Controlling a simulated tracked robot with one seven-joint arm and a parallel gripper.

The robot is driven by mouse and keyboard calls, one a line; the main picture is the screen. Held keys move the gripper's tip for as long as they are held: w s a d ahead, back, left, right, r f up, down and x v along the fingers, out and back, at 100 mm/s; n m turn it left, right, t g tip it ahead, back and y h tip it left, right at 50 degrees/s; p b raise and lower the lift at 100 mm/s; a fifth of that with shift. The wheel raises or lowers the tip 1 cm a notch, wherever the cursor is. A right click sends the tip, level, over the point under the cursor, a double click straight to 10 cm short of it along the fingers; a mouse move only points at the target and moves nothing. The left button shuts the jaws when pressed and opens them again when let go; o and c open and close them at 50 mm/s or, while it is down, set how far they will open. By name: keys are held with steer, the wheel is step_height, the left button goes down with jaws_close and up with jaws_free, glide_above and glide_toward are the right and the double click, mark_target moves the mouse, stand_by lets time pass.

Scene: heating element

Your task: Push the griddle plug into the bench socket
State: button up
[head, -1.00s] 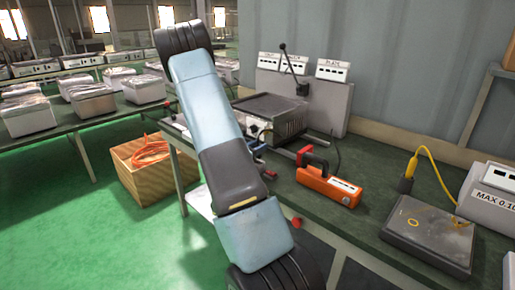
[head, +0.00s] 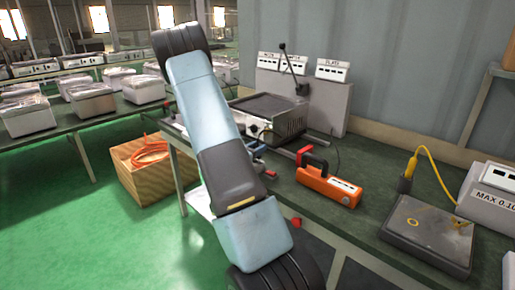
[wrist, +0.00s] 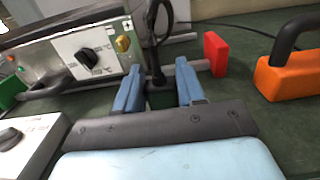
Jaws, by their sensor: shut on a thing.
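My gripper (wrist: 158,92) is closed on the black griddle plug (wrist: 157,76), with one blue finger on each side. A black cable rises from the plug. The griddle (wrist: 85,50), a metal box with a black knob, stands just left of the fingers in the wrist view. In the head view, the griddle (head: 270,112) is on the bench behind my arm, and only a small part of the gripper (head: 258,160) shows past it. I cannot clearly make out the bench socket; the fingers and plug cover the area under them.
A grey bar with a red end block (wrist: 215,54) lies right of the fingers. An orange tool (head: 328,185) stands beyond it. A labelled grey panel with a lever (head: 325,100) is behind the griddle. A flat plate unit (head: 430,232) is at the right.

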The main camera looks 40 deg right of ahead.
steer(key=shift+f, duration=1.9)
steer(key=o, duration=1.1)
steer(key=shift+o, duration=0.2)
steer(key=s+a, duration=0.1)
steer(key=a, duration=1.3)
